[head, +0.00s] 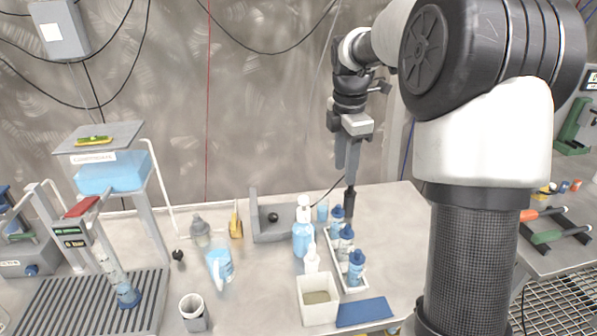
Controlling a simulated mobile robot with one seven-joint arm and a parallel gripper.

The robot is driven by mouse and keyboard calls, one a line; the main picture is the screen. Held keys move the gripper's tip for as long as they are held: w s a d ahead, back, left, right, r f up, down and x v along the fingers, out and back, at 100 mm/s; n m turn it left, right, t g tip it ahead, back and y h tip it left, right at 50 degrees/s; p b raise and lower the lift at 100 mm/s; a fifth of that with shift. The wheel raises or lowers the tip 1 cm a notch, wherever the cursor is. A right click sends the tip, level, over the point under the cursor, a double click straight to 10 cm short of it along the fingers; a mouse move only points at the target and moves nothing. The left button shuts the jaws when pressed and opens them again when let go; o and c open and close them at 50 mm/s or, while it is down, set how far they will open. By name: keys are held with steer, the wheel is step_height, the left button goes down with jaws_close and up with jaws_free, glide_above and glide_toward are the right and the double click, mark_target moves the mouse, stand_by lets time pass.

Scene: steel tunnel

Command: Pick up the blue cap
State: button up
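Several blue caps show in the head view. Three sit on bottles standing in a white tray (362,284): a back cap (337,211), a middle cap (346,230) and a front cap (357,256). I cannot tell which one the task names. I see nothing held.
A white square container (318,300) and a blue pad (364,312) lie in front of the tray. A blue-liquid bottle (303,240) and a small white bottle (311,260) stand left of it. A grey bracket (270,235) is behind. The bench right of the tray is clear.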

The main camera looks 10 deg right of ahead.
steer(key=w+d+f+n, duration=0.4)
steer(key=w+f, duration=0.1)
steer(key=f, duration=0.2)
glide_above(348, 226)
steer(key=shift+g+y, duration=0.3)
steer(key=shift+g, duration=0.1)
steer(key=f, duration=1)
steer(key=shift+a+f+b, duration=0.2)
steer(key=shift+f+b, duration=0.15)
steer(key=shift+f, duration=0.05)
steer(key=shift+d+f, duration=0.15)
steer(key=shift+f, duration=2.9)
steer(key=shift+s, duration=0.1)
steer(key=c, duration=0.8)
